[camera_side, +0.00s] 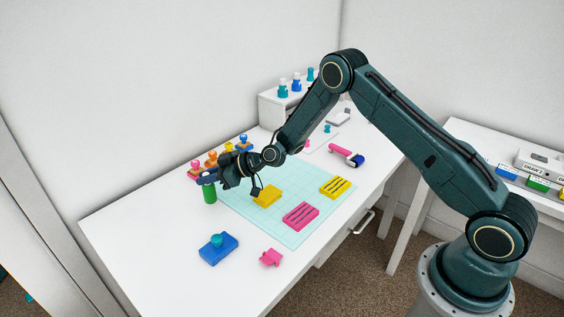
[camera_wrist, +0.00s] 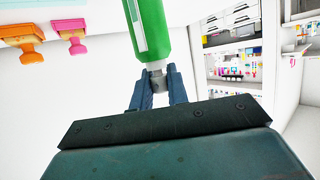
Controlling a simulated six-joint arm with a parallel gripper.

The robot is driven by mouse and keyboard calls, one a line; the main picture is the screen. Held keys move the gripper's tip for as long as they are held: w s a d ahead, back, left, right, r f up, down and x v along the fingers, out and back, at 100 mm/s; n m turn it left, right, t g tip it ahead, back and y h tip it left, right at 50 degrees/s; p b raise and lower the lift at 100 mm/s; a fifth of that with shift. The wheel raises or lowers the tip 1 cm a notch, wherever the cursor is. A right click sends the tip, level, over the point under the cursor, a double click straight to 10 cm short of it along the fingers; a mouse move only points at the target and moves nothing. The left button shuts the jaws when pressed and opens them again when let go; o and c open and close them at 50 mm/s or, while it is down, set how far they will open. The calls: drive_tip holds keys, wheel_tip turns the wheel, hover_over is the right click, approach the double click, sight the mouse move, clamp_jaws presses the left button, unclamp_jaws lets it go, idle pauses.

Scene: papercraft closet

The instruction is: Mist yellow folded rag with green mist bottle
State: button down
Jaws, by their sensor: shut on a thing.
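The green mist bottle (camera_side: 209,194) is at the left edge of the mat, its body below my gripper (camera_side: 207,178). In the wrist view my gripper (camera_wrist: 156,88) is shut on the bottle's grey neck, and the green body (camera_wrist: 149,30) with a pale strip extends beyond the fingertips. I cannot tell whether its base touches the table. The yellow folded rag (camera_side: 268,197) lies on the mat to the right of the bottle, partly hidden behind my wrist. The rag is not visible in the wrist view.
The pale green mat (camera_side: 290,234) also bears a pink slotted block (camera_side: 300,215) and a yellow one (camera_side: 335,187). A blue block with a teal knob (camera_side: 218,249) and a pink piece (camera_side: 271,258) lie in front. Stamps (camera_side: 211,160) stand behind the bottle. The front-left table is clear.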

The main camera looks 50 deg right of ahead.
drive_tip(key=shift+f, duration=1.45)
drive_tip(key=c, duration=1.3)
unclamp_jaws()
drive_tip(key=shift+s+d+r, duration=0.1)
drive_tip(key=shift+d, duration=0.05)
drive_tip(key=v, duration=1.3)
drive_tip(key=shift+s+d+r, duration=0.1)
drive_tip(key=shift+s, duration=0.1)
